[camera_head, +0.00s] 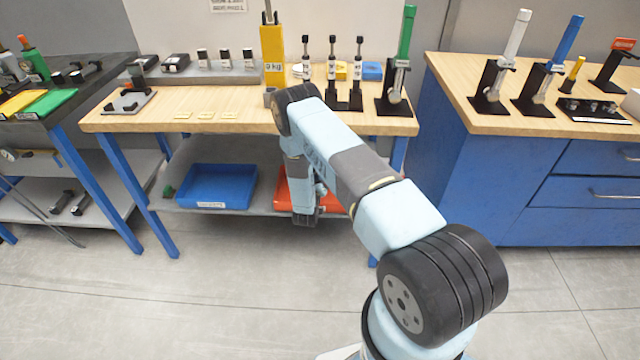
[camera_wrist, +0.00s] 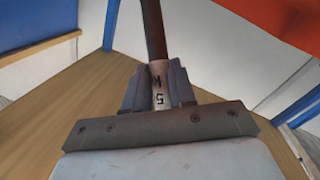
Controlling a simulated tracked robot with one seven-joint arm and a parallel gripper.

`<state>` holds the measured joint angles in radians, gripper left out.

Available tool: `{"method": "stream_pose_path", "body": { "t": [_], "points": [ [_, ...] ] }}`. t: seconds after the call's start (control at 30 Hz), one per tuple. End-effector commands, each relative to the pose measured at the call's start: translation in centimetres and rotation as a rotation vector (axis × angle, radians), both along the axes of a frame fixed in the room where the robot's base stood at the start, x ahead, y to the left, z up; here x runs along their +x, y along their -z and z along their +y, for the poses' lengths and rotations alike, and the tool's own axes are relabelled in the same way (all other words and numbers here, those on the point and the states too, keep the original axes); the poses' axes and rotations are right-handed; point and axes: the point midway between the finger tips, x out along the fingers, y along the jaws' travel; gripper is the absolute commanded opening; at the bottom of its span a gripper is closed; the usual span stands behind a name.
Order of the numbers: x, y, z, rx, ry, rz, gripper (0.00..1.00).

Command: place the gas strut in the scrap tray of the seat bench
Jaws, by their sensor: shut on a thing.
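My gripper (camera_wrist: 158,88) is shut on the gas strut (camera_wrist: 154,32), seen in the wrist view as a dark brownish rod with a white printed collar between the fingers. The rod points away from the gripper, towards the top of that view. In the head view my arm reaches down in front of the seat bench (camera_head: 235,121), and the fingers and strut cannot be made out there. A red-orange tray (camera_head: 332,203) sits on the lower shelf, partly behind my arm. A red surface (camera_wrist: 285,22) fills the wrist view's top right corner.
A blue tray (camera_head: 217,187) with a white label stands on the lower shelf, left of the red one. Blue bench legs (camera_head: 112,190) flank the shelf. Upright struts in black stands (camera_head: 393,95) occupy the bench top. A blue drawer cabinet (camera_head: 500,190) stands right.

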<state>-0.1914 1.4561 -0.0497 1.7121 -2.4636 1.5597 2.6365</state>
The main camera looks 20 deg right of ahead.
Motion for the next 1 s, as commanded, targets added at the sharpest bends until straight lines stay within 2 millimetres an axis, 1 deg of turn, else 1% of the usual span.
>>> {"method": "stream_pose_path", "body": {
  "t": [0.17,0.33,0.43,0.7,1.0],
  "points": [
    [0.5,0.7,-0.4,-0.001,0.0,-0.001,0.0],
    [0.6,2.8,-0.4,-0.001,0.0,0.0,0.0],
    [0.6,3.7,-0.4,-0.001,0.0,-0.001,0.0],
    [0.6,3.8,-0.4,0.0,0.0,-0.002,0.0],
    [0.6,4.5,-0.4,0.0,0.0,-0.002,0.0]
  ]
}}
